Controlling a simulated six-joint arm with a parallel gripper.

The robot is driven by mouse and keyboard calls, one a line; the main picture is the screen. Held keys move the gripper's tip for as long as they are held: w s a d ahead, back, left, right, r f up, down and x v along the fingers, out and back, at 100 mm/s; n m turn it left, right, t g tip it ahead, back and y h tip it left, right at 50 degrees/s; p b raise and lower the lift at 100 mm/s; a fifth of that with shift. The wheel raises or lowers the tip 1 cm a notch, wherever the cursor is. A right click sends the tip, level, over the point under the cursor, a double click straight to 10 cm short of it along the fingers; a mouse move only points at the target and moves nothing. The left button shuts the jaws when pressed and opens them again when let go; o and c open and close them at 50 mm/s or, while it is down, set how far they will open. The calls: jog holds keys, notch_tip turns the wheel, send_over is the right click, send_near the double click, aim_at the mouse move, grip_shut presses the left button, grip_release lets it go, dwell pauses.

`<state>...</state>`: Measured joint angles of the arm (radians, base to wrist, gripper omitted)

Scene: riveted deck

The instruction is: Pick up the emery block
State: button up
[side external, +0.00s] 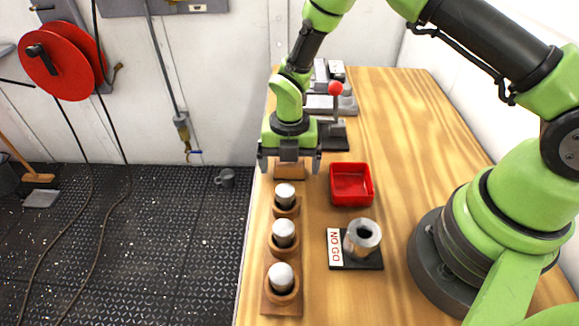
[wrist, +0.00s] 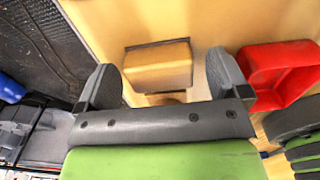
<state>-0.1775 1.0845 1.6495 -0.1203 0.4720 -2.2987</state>
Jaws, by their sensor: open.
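The emery block appears to be the tan block (side external: 289,170) near the table's left edge, just behind the wooden peg rack. In the wrist view the tan block (wrist: 157,68) has a thin dark strip along its far edge. My gripper (side external: 289,166) points down over the block, its two fingers apart to either side. In the wrist view my gripper (wrist: 162,68) is open, and the block shows in the gap between its dark fingers, touching neither visibly. I cannot tell how far the fingertips reach down beside it.
A red tray (side external: 351,186) stands right of the gripper. The wooden rack (side external: 281,305) with silver-topped pegs runs toward the front. A metal ring piece (side external: 362,237) stands on a labelled black plate (side external: 335,263). A red-knobbed lever device (side external: 335,90) stands behind.

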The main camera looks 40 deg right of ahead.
jog(key=c, duration=1.1)
notch_tip(320, 180, up, 10)
